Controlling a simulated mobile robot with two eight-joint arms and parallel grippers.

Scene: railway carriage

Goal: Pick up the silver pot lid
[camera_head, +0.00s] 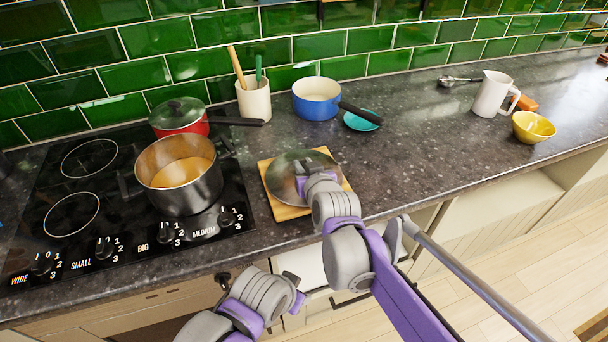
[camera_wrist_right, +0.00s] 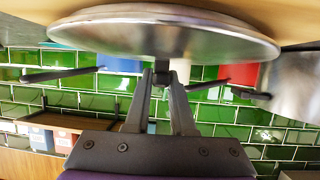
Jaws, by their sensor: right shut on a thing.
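The silver pot lid (camera_head: 288,172) is over the square wooden board (camera_head: 331,158) on the counter in the head view. In the right wrist view the lid (camera_wrist_right: 165,35) fills the top of the picture, its knob between the fingertips. My right gripper (camera_wrist_right: 163,78) is shut on that knob; in the head view its own wrist and the lid mostly hide it. I cannot tell whether the lid touches the board. My left arm is low at the counter's front edge, and its fingers do not show clearly.
A steel pot (camera_head: 181,190) and a red lidded pan (camera_head: 181,120) stand on the hob, left of the board. Behind are a utensil crock (camera_head: 254,103), blue pan (camera_head: 316,103) and teal dish (camera_head: 361,121). A pitcher (camera_head: 491,95) and yellow bowl (camera_head: 533,129) stand right. The counter between is clear.

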